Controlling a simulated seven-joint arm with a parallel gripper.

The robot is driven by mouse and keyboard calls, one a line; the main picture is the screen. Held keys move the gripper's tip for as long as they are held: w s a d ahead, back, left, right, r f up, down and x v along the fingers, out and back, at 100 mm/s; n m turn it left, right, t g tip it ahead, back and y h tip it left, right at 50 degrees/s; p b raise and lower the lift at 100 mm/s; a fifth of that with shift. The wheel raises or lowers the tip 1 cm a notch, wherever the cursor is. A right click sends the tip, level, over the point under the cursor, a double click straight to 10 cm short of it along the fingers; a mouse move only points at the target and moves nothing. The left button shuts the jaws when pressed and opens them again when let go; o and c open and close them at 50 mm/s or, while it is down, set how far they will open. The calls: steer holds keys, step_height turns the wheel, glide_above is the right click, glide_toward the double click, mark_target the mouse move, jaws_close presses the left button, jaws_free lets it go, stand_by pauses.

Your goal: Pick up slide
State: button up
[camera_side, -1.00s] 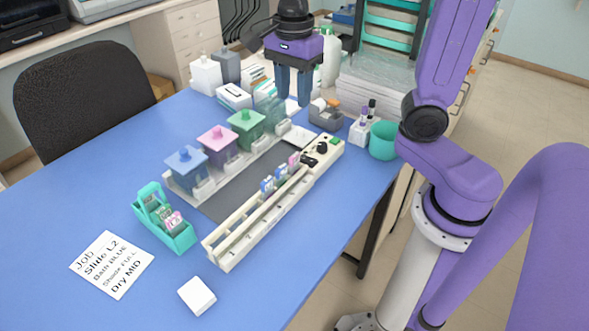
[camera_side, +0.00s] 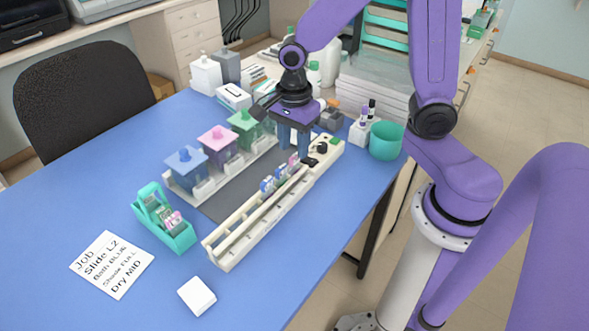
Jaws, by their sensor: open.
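My gripper (camera_side: 292,150) is open and points down, at the far end of the staining area, close to the far end of the cream rail rack. Slides (camera_side: 268,185) with blue and pink ends stand in the cream rack (camera_side: 225,256), nearer the camera than the gripper. More slides (camera_side: 173,219) with pink ends sit in the teal holder (camera_side: 181,241) at the left. A job card (camera_side: 112,265) reads Slide L2, Bath BLUE, Shade FULL, Dry MID. Which slide is L2 cannot be read. Nothing shows between the fingers.
Blue (camera_side: 186,166), pink (camera_side: 218,145) and green (camera_side: 243,128) lidded baths stand in a row left of the dark mat (camera_side: 225,204). A white block (camera_side: 197,295) lies in front. A teal cup (camera_side: 386,140) and small bottles stand at the right.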

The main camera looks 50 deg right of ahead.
mark_target(294, 155)
steer(key=shift+d+f, duration=0.15)
steer(key=shift+f, duration=2)
jaws_close()
steer(key=shift+r, duration=0.1)
